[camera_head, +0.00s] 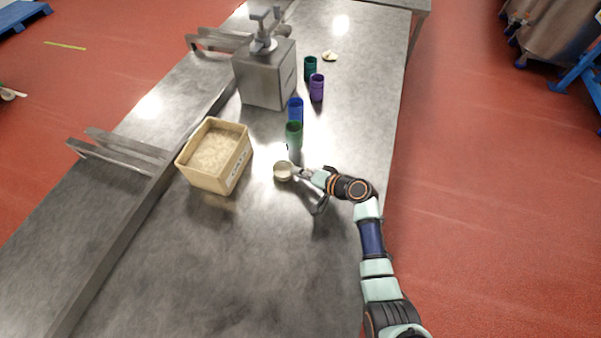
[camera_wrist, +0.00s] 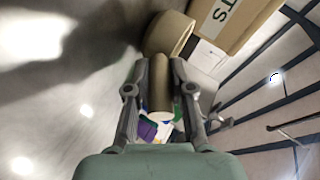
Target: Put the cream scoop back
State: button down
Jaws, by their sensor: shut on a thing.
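The cream scoop (camera_head: 283,171) is in my gripper (camera_head: 305,174), held by its handle. Its round cup points left, toward the box, in the head view. In the wrist view the scoop's cup (camera_wrist: 168,35) lies beyond the fingers, and the handle runs back between them. My gripper (camera_wrist: 160,82) is shut on the handle there. A cream box (camera_head: 222,182) filled with oats-like flakes stands left of the scoop, with lettering on its side. I cannot tell how high the scoop is above the table.
Green (camera_head: 294,135), blue (camera_head: 295,108), purple (camera_head: 317,86) and teal (camera_head: 310,66) cups stand behind the scoop. A steel dispenser (camera_head: 265,75) stands at the back. A small pale item (camera_head: 330,56) lies farther back. The table (camera_head: 210,270) is clear at the front.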

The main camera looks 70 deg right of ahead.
jog(key=shift+f, duration=0.25)
jog(key=c, duration=1)
grip_release()
jog(key=shift+r, duration=0.1)
jog(key=shift+r, duration=0.3)
jog(key=p+v, duration=0.1)
jog(key=v, duration=1.1)
jog(key=shift+f+p, duration=0.1)
jog(key=shift+p, duration=0.25)
